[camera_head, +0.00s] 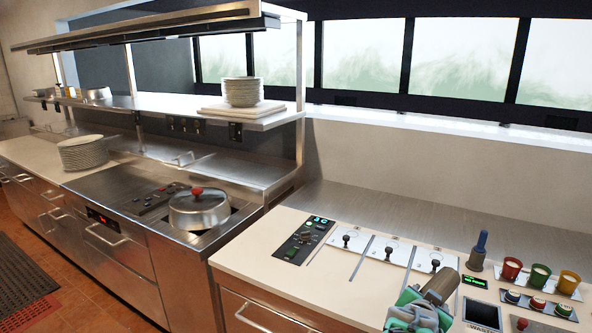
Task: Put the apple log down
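The apple log (441,286) is a short brown-grey cylinder at the lower right of the head view. It is tilted, with its upper end toward the back right. My gripper (422,308), with green and grey parts, is at the bottom edge of the view and is shut around the log's lower end. The log shows over the pale counter (335,283); I cannot tell how far above the surface it is. The gripper hides the log's lower end and part of the counter's front edge.
A control panel (303,240) and white plates with small knobs (390,250) lie behind and left of the log. A blue-handled tool (479,250), coloured cups (540,275) and a dark screen (483,316) stand right. A lidded pan (199,210) sits on the stove.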

